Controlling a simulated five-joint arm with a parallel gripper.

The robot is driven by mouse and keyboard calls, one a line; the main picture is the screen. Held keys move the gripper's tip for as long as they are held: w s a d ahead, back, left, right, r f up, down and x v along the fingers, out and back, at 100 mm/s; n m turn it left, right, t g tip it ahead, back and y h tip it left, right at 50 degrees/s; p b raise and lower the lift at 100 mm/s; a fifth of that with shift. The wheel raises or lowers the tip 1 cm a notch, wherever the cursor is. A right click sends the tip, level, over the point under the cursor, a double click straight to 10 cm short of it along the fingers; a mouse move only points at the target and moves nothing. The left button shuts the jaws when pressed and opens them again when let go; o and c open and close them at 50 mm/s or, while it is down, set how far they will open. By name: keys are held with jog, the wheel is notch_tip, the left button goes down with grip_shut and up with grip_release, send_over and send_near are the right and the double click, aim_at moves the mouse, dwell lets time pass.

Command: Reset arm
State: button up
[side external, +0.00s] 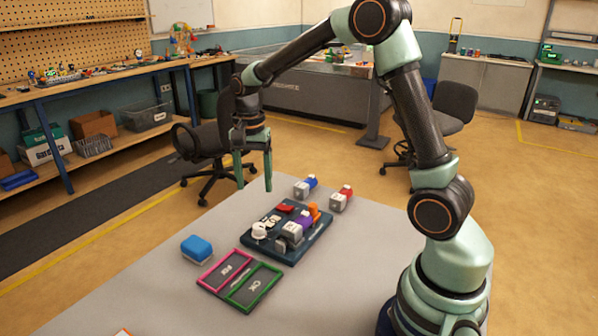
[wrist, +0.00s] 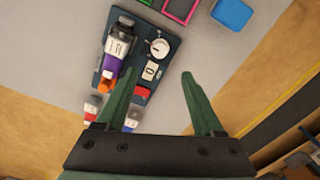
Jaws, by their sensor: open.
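My gripper (side external: 254,188) is open and empty, with its green fingers pointing down, above and behind the far left of the table. In the wrist view its fingers (wrist: 160,75) stand apart, with the dark blue board (wrist: 178,45) partly behind the left one. The board (side external: 262,243) lies on the grey table and bears a white round knob (side external: 259,231), a red piece (side external: 285,208) and a grey, purple and orange part (side external: 297,227). A blue-and-grey part (side external: 304,188) and a red-and-grey part (side external: 341,199) lie beyond the board.
A blue block (side external: 197,248) sits left of the board. A pink-framed tray (side external: 216,261) and a green-framed tray (side external: 266,292) lie in front of it. The table's left front is mostly clear. An office chair (side external: 205,145) stands on the floor behind my gripper.

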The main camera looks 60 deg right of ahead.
jog(key=s+a+r+n+t, duration=0.3)
jog(key=s+r+n, duration=0.2)
jog(key=s+n, duration=0.2)
jog(key=s+a+r+n+t, duration=0.2)
jog(key=s+a+r+n, duration=0.2)
jog(key=s+n, duration=0.2)
jog(key=shift+s+r+n+t, duration=0.35)
jog(key=shift+s+n+t, duration=0.05)
jog(key=shift+s, duration=0.35)
